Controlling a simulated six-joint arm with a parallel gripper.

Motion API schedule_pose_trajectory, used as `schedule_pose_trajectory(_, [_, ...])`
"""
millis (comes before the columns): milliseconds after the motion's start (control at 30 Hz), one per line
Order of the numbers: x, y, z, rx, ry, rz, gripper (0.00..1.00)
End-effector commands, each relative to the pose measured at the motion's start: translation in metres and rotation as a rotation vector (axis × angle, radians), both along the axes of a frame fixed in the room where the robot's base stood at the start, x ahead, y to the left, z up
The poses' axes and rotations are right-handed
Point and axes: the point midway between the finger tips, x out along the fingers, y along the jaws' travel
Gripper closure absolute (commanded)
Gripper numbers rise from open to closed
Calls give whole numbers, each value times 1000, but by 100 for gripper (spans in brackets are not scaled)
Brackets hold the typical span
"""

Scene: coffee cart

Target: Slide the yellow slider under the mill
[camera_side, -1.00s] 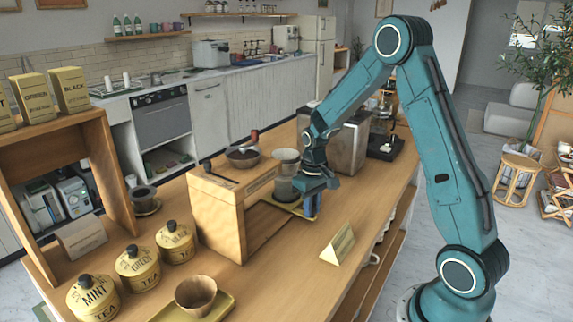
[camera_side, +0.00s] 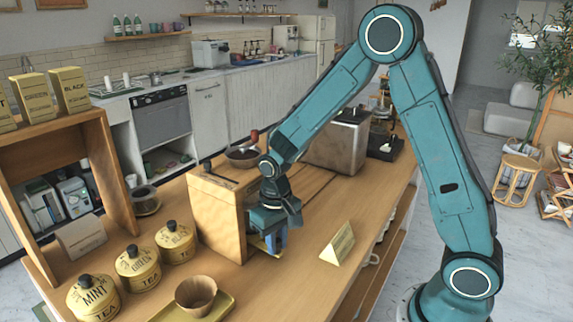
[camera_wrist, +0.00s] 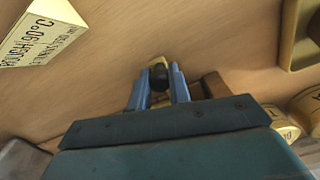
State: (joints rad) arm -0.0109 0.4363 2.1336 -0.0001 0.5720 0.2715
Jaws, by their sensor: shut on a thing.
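The wooden mill stand (camera_side: 218,212) stands on the counter, with a dark bowl (camera_side: 243,157) and a crank with a red knob (camera_side: 254,135) showing above it. The yellow slider (camera_side: 258,242) shows only as a sliver low beside the stand's right side. My gripper (camera_side: 274,243) is right of the stand, low over the counter, and covers most of the slider. How far the slider sits under the mill is hidden.
A folded yellow sign (camera_side: 339,245) stands to the right. Several yellow tea tins (camera_side: 138,270) and a wooden cup (camera_side: 195,292) on a tray (camera_side: 217,307) are at front left. A metal machine (camera_side: 338,145) stands behind. The counter between stand and sign is clear.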

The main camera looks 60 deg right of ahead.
Motion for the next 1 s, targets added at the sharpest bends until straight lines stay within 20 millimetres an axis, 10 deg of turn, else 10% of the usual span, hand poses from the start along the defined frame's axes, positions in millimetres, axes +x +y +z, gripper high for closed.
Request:
schedule_pose_trajectory(533, [1,18,0,6,-3,5,100])
schedule_pose_trajectory(567, [1,18,0,6,-3,6,79])
schedule_pose_trajectory(667, [1,18,0,5,-2,5,59])
schedule_pose_trajectory(1000, [0,16,1,2,-1,1,59])
